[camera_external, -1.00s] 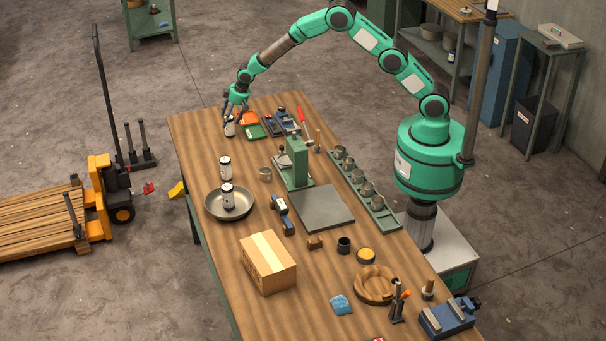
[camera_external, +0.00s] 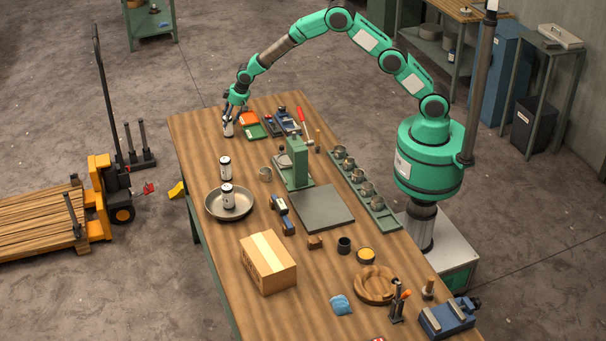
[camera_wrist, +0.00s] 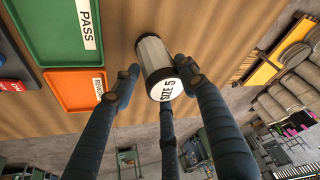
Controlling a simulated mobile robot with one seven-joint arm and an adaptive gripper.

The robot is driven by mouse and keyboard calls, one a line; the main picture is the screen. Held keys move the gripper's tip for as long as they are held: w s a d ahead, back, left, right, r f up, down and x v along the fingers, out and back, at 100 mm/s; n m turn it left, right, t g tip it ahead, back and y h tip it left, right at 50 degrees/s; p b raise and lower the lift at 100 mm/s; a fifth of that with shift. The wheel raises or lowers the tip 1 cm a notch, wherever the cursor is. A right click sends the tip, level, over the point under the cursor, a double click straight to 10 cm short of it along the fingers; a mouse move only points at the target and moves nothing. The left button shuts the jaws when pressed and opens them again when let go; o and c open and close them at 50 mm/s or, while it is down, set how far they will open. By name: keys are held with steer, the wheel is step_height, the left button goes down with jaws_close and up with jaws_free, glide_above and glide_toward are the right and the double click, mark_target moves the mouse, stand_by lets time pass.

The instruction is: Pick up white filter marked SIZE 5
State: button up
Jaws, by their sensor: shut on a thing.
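The white filter marked SIZE 5 (camera_wrist: 157,68) is between the fingers of my gripper (camera_wrist: 160,85) in the wrist view, with its labelled end toward the camera. In the external view, my gripper (camera_external: 234,112) is shut around this filter (camera_external: 228,129) at the far left end of the workbench. Whether the filter touches the bench top is hard to tell. Another white filter (camera_external: 225,168) stands upright on the bench, and a third (camera_external: 228,196) stands in a round metal pan (camera_external: 243,212). Their labels are too small to read in the external view.
A green PASS tray (camera_wrist: 62,25) and an orange tray (camera_wrist: 75,90) lie close beside my gripper. A green press (camera_external: 297,162), a cardboard box (camera_external: 267,262) and a rack of metal cups (camera_external: 375,210) stand further along the wooden bench (camera_external: 215,270).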

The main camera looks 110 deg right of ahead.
steer(key=shift+r, duration=0.1)
steer(key=shift+r, duration=0.8)
step_height(320, 180, up, 2)
steer(key=shift+r, duration=0.1)
steer(key=s+a+r, duration=0.1)
steer(key=s+a, duration=0.7)
steer(key=s, duration=0.5)
steer(key=shift+s+p, duration=0.3)
steer(key=shift+p, duration=0.1)
steer(key=shift+a, duration=0.1)
